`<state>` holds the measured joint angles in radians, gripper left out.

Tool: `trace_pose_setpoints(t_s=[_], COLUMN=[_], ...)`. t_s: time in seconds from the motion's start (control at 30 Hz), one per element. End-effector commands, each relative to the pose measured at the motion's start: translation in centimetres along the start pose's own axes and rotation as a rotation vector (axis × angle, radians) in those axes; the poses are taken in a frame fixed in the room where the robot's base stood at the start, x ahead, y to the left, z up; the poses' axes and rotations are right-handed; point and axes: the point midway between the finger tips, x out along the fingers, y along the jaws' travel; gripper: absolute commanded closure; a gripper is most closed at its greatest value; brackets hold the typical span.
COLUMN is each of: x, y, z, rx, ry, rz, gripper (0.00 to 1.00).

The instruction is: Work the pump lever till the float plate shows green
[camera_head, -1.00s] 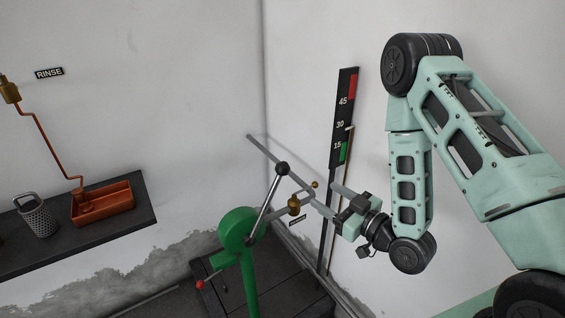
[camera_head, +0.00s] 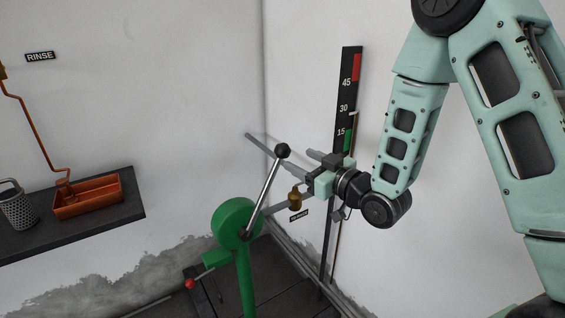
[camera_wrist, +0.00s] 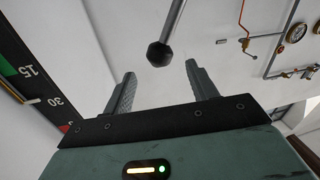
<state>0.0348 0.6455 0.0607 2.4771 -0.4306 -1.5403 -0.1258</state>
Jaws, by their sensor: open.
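The pump lever (camera_head: 264,192) is a metal rod with a black knob (camera_head: 283,150), leaning up and right from the green pump (camera_head: 234,218). My gripper (camera_head: 302,163) is open and empty just right of the knob, its fingers pointing toward it. In the wrist view the knob (camera_wrist: 159,54) shows centred beyond the two open fingertips (camera_wrist: 161,80), with no visible contact. A black gauge board (camera_head: 346,100) on the wall has a red band on top, a green band low down and marks 15, 30, 45. Its pale pointer sits near 30. I cannot tell which part is the float plate.
A small red-tipped handle (camera_head: 190,284) sticks out low on the pump. A brass fitting (camera_head: 295,198) on a pipe lies under my gripper. A dark shelf (camera_head: 110,212) at left holds a copper trough (camera_head: 88,198) and a perforated can (camera_head: 18,210), below a RINSE sign (camera_head: 40,56).

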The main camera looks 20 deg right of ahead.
Motion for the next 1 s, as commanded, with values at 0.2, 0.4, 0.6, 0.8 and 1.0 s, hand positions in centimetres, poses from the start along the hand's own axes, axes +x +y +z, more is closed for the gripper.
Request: trace_pose_setpoints(t_s=[0.2, 0.4, 0.6, 0.8, 1.0], x=[4.5, 7.0, 7.8, 7.8, 7.8], y=[0.0, 0.0, 0.0, 0.0, 0.0], z=[-0.5, -0.3, -0.1, -0.1, -0.1], rx=[0.001, 0.001, 0.001, 0.001, 0.001], ry=[-0.002, -0.003, -0.002, -0.003, -0.003], rz=[-0.002, -0.001, -0.001, -0.001, -0.001], gripper=[0.42, 0.42, 0.42, 0.42, 0.92])
